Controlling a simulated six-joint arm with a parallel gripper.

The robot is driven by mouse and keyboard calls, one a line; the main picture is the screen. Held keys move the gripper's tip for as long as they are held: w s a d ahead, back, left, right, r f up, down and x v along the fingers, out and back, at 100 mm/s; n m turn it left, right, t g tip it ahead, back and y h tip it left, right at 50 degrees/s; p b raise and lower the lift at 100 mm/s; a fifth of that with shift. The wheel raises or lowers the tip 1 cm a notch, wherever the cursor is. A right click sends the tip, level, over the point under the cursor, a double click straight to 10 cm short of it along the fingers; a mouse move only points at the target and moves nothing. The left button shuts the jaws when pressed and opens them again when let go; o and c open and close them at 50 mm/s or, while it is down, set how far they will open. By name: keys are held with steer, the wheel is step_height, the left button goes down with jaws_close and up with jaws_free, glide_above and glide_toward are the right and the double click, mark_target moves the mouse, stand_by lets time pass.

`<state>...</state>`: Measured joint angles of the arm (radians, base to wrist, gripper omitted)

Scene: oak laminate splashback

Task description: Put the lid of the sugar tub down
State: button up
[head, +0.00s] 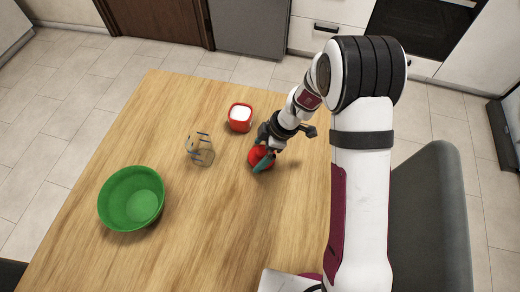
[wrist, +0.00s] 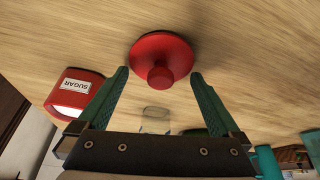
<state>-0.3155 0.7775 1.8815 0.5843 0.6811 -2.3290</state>
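The red round lid (wrist: 160,50) with its knob shows in the wrist view and appears to rest on the wooden table. In the head view the lid (head: 257,156) is partly hidden by my gripper (head: 265,162). The wrist view shows my gripper (wrist: 159,75) open, with one green finger on each side of the knob and a gap to both. The red sugar tub (head: 240,125) stands uncovered behind the lid, with white contents showing. Its SUGAR label shows in the wrist view, where the tub (wrist: 88,78) is left of the fingers.
A clear glass vessel (head: 201,152) stands left of the lid. A green bowl (head: 131,199) sits farther left, near the table's (head: 205,235) left edge. The front middle of the table is bare. A grey chair (head: 430,225) stands to the right.

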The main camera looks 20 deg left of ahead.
steer(key=v, duration=1.2)
steer(key=s+d+r+m+h, duration=0.1)
steer(key=s+d+r+m, duration=0.6)
steer(key=s+r+m, duration=0.3)
steer(key=s+d+m, duration=0.2)
steer(key=s+m, duration=0.4)
steer(key=m, duration=0.2)
steer(key=s+d+m+h, duration=0.1)
steer(key=s+d+m, duration=0.2)
steer(key=s+m, duration=0.4)
steer(key=shift+d+f+m+t+h, duration=0.2)
steer(key=shift+d+m+t+h, duration=0.15)
steer(key=shift+m, duration=0.25)
